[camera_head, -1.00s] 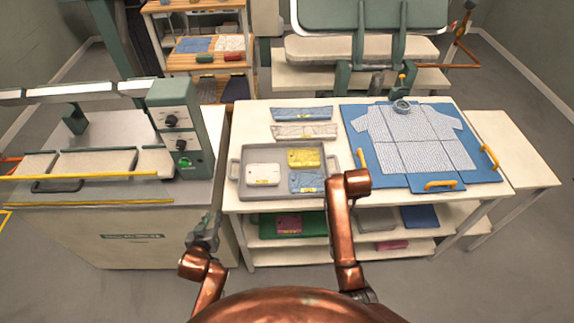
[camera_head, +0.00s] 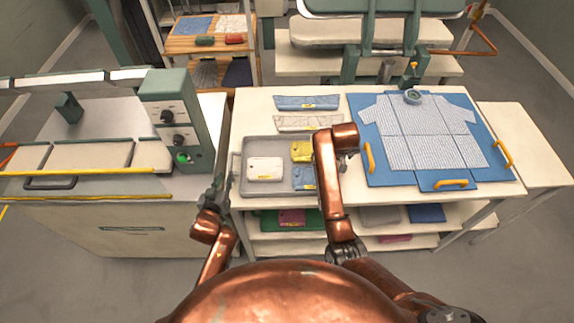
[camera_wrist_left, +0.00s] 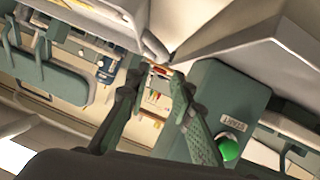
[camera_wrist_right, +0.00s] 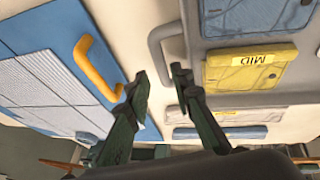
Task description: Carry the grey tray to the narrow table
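The grey tray (camera_head: 262,147) lies on the main work table and holds a white, a yellow and a blue folded garment. My right arm covers its right side in the head view. My left gripper (camera_head: 220,183) is beside the tray's left end, apart from it; its fingers are spread and empty in the left wrist view (camera_wrist_left: 157,82). My right gripper is at the tray's right end, largely hidden by its arm in the head view. In the right wrist view my right gripper (camera_wrist_right: 160,76) is open, with the tray's grey handle (camera_wrist_right: 153,48) just beyond its fingertips.
A blue folding board (camera_head: 372,172) with a striped shirt and yellow handles lies right of the tray. Two folded strips (camera_head: 307,102) lie behind the tray. A press machine (camera_head: 178,125) stands close on the left. A lower, bare table (camera_head: 535,150) adjoins on the right.

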